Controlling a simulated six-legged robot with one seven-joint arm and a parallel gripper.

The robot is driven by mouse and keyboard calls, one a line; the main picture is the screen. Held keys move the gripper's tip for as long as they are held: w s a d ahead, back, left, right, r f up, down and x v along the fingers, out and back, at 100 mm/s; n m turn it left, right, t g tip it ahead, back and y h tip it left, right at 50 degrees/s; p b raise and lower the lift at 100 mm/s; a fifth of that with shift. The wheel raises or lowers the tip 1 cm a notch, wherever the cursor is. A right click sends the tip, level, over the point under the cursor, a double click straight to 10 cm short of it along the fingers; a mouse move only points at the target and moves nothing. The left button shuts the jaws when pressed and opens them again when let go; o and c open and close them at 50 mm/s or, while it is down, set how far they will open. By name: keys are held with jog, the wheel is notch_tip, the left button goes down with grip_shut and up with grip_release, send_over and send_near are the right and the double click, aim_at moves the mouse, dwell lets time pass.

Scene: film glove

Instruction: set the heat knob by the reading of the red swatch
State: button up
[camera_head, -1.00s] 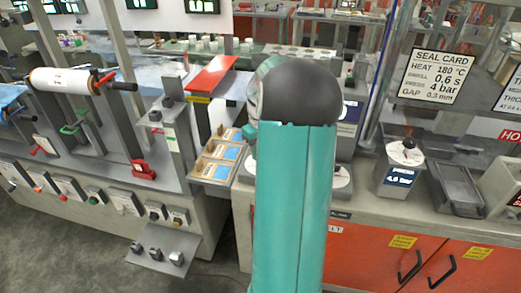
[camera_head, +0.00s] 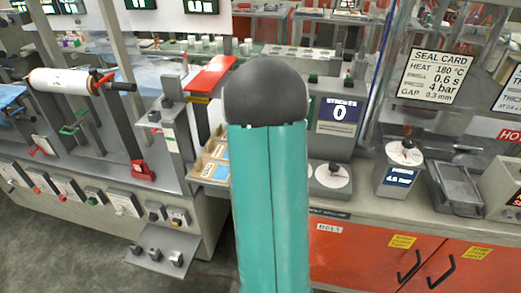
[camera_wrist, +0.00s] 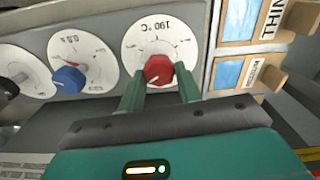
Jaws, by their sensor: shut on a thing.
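In the wrist view, the heat knob (camera_wrist: 158,67) is red and sits on a white dial (camera_wrist: 160,36) printed "190 °C". My gripper (camera_wrist: 160,80) has its two green fingers on either side of the red knob and is shut on it. In the head view my own arm hides the gripper and the knob. A seal card (camera_head: 433,76) reads heat 180 °C, 0.6 s, 4 bar and gap 0.3 mm. I cannot make out a red swatch in either view.
A blue knob (camera_wrist: 68,79) on its own white dial stands left of the heat dial.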

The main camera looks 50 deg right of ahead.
dwell(0.3)
jog(key=o, duration=1)
jog(key=shift+c, duration=0.2)
notch_tip(320, 180, up, 14)
dwell(0.4)
